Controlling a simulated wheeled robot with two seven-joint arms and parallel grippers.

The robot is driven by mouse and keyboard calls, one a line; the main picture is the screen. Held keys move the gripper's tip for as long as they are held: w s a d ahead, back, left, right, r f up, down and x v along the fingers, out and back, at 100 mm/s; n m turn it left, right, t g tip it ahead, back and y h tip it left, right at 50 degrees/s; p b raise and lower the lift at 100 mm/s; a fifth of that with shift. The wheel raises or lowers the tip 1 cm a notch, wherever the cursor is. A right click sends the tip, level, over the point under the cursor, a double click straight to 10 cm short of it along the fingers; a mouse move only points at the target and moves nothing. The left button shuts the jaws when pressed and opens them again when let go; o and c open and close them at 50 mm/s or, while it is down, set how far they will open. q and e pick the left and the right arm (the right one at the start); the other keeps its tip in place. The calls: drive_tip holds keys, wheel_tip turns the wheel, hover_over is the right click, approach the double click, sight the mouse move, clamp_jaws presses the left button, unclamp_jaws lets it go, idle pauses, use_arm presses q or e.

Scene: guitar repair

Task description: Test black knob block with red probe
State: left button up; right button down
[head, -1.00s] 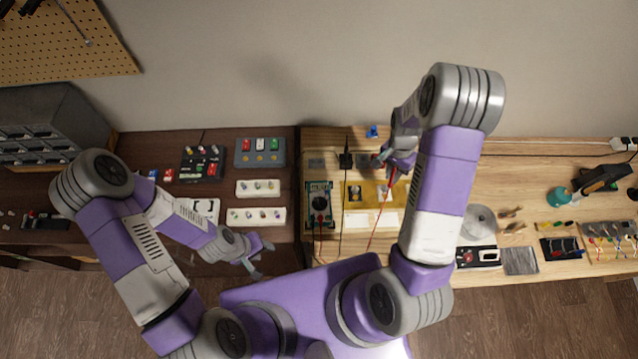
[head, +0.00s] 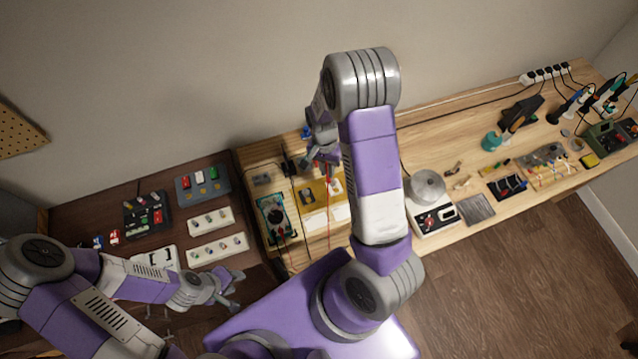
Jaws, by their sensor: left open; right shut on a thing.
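My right gripper (head: 322,158) is over the back of the light wood bench, partly hidden by its own wrist. It is shut on a thin red item, apparently the red probe (head: 328,184), whose red lead runs down toward the bench front. The multimeter (head: 274,217), green with a black dial, lies to the left of it. A small black block (head: 290,165) stands behind the meter, left of the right gripper; I cannot tell if it is the black knob block. My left gripper (head: 236,287) is open and empty, in front of the dark bench.
A yellow board (head: 312,195) and white papers (head: 315,221) lie beside the meter. The dark bench at left holds white trays (head: 218,248) and a grey tray (head: 203,184) of small parts. A round metal dish (head: 427,185) stands right of my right arm.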

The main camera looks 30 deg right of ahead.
drive_tip(key=shift+w+a+f, duration=0.25)
drive_tip(key=shift+a+f, duration=0.55)
drive_tip(key=shift+a, duration=0.35)
drive_tip(key=shift+w+a+f, duration=0.2)
drive_tip(key=shift+a+f, duration=0.6)
drive_tip(key=shift+a, duration=0.35)
drive_tip(key=shift+w+a+f, duration=0.25)
drive_tip(key=shift+a+f, duration=0.55)
drive_tip(key=shift+a, duration=0.35)
drive_tip(key=shift+f+b, duration=0.6)
drive_tip(key=shift+b, duration=0.1)
idle(1.3)
drive_tip(key=shift+r+p, duration=2.25)
drive_tip(key=shift+r, duration=0.75)
